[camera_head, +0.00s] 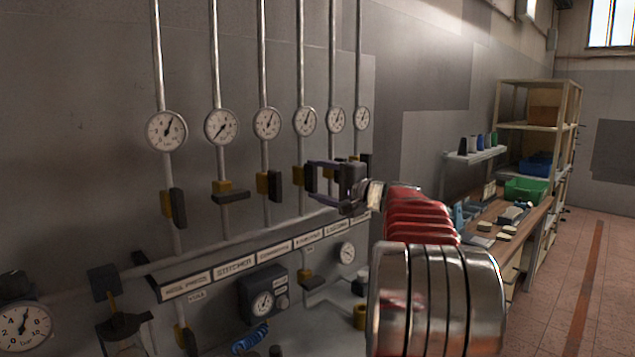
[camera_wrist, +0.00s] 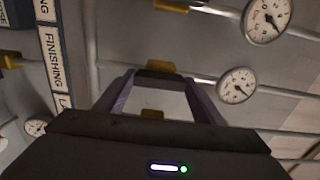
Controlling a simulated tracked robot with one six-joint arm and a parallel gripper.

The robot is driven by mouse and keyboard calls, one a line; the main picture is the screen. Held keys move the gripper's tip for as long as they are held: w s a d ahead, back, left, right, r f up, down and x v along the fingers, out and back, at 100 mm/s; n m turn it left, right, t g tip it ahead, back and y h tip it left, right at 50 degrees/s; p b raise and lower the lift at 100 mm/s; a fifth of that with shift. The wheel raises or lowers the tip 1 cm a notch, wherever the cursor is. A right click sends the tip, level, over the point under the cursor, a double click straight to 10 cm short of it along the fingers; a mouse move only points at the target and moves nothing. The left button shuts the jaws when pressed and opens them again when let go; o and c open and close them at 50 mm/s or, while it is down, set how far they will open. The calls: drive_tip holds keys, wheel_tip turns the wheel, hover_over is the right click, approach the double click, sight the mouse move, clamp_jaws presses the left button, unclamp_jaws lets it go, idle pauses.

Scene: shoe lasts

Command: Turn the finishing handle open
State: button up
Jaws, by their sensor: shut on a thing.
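My gripper (camera_head: 322,181) reaches left to the row of valves on the wall pipes in the head view. In the wrist view, its two purple fingers (camera_wrist: 160,92) are shut on the dark finishing handle (camera_wrist: 158,73), which lies across the fingertips. A yellow valve part (camera_wrist: 152,114) shows between the fingers. The FINISHING label (camera_wrist: 53,62) is beside the fingers at the left of the wrist view. In the head view my gripper hides most of this handle, so its exact angle cannot be told.
Neighbouring valves with dark handles, such as one on the second pipe (camera_head: 230,191), stand close along the wall. Round gauges (camera_head: 267,123) sit above them. A label rail (camera_head: 235,264) runs below. A workbench (camera_head: 525,214) and shelves (camera_head: 540,83) stand at the right.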

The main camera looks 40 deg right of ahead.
drive_tip(key=shift+a+f, duration=0.15)
drive_tip(key=shift+f, duration=0.15)
drive_tip(key=o, duration=1.1)
drive_tip(key=shift+r, duration=0.15)
drive_tip(key=shift+c, duration=0.2)
drive_tip(key=shift+s, duration=0.1)
drive_tip(key=s, duration=1.3)
drive_tip(key=shift+s+d, duration=0.3)
